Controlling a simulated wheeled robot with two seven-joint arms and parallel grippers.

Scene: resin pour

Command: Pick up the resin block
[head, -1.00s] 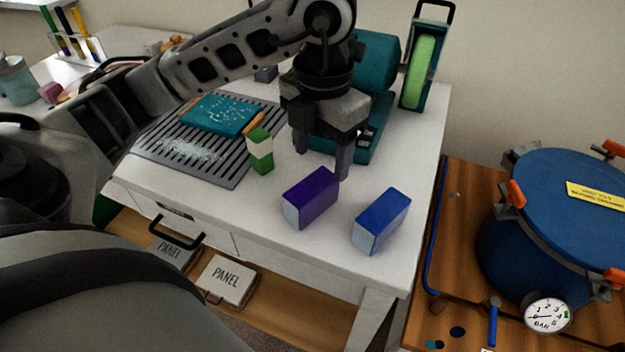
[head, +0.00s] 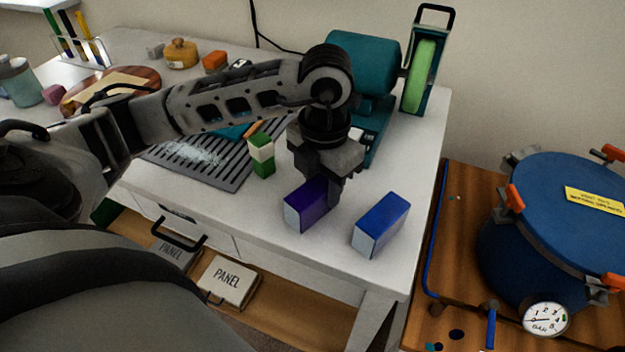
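A purple block (head: 305,207) stands near the front edge of the white worktop. A blue block (head: 381,224) stands just to its right. Which of them is the resin block I cannot tell by a label. My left gripper (head: 321,188) is down at the purple block, pointing downward. One finger shows at the block's right end; the other is mostly hidden behind the block and the gripper body. Whether the fingers press on the block I cannot tell. The block still rests on the worktop. My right gripper is not in view.
A teal machine (head: 364,64) with a green roller stands behind. A blue pressure pot (head: 560,220) stands to the right on a wooden surface.

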